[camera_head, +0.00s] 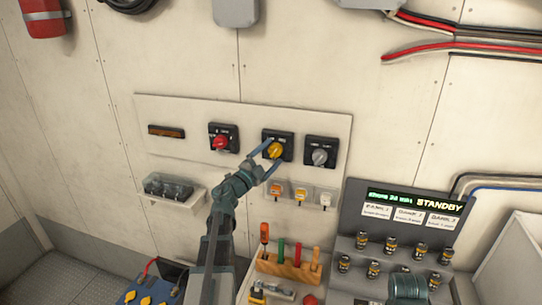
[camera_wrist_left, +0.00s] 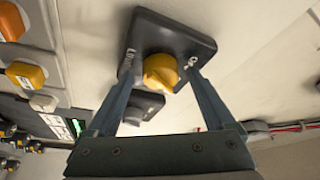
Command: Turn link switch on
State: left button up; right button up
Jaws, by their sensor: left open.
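A panel on the wall holds three dark rotary switches: one with a red knob (camera_head: 220,142), one with a yellow knob (camera_head: 275,150) and one with a grey knob (camera_head: 320,157). My left gripper (camera_head: 272,157) is at the yellow-knob switch, jaws open. In the left wrist view, the gripper's fingers (camera_wrist_left: 160,62) stand on either side of the yellow knob (camera_wrist_left: 160,73), in front of its dark square plate (camera_wrist_left: 148,22). I cannot tell if they touch it. My right gripper is not in view.
Below the switches are a row of orange, yellow and white items (camera_head: 300,193) and a clear-covered box (camera_head: 168,188). A wooden tool rack (camera_head: 288,266) stands lower down. A console (camera_head: 415,203) reads STANDBY at the right.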

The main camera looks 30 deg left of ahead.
pick_arm(q)
jog(key=b+v, duration=0.2)
jog(key=v, duration=1.1)
jog(key=shift+s, duration=0.3)
jog(key=shift+f, duration=0.1)
jog(key=w+d+f+n+g+y+b, duration=0.2)
jog(key=w+d+f+n+y+b, duration=0.15)
jog(key=w+n+y, duration=0.5)
jog(key=s+d+f+n+g+b, duration=0.15)
jog(key=d+f+n+g, duration=0.45)
jog(key=d+f, duration=0.8)
jog(key=s+d+f+m+g+h, duration=0.2)
jog(key=s+d+f+g, duration=0.4)
jog(key=s+d, duration=0.4)
jog(key=s+d+f+m+g+h+b, duration=0.1)
jog(key=s+d+f+m+g+h, duration=0.1)
jog(key=s+d+f+g, duration=0.4)
jog(key=s+d+f+h, duration=0.1)
jog(key=s+d+f, duration=0.1)
jog(key=s+d, duration=0.2)
jog(key=shift+s+d+f, duration=0.25)
jog(key=shift+s+d, duration=0.1)
jog(key=shift+d, duration=0.45)
